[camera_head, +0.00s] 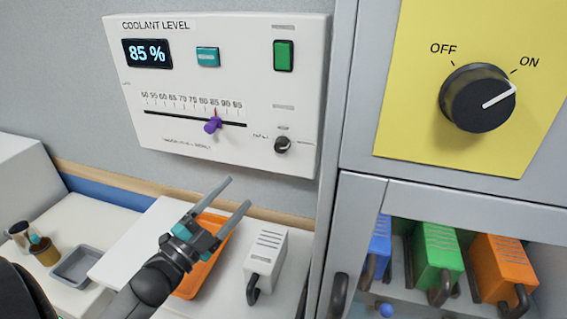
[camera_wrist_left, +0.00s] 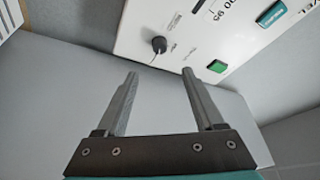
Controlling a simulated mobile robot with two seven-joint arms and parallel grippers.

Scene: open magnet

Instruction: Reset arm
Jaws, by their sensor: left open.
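My left gripper (camera_head: 228,199) comes in from the lower left in the head view. It is open and empty, its two fingers apart below the coolant panel (camera_head: 235,90). In the left wrist view the two fingers (camera_wrist_left: 165,85) are also spread with nothing between them. My right gripper is not in view.
An orange tray (camera_head: 190,284) and a white block with a black handle (camera_head: 266,258) sit below the gripper. At right, a yellow plate (camera_head: 420,60) holds a large black dial (camera_head: 465,105) pointing to ON. Blue, green (camera_head: 436,257) and orange blocks stand in the cabinet.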

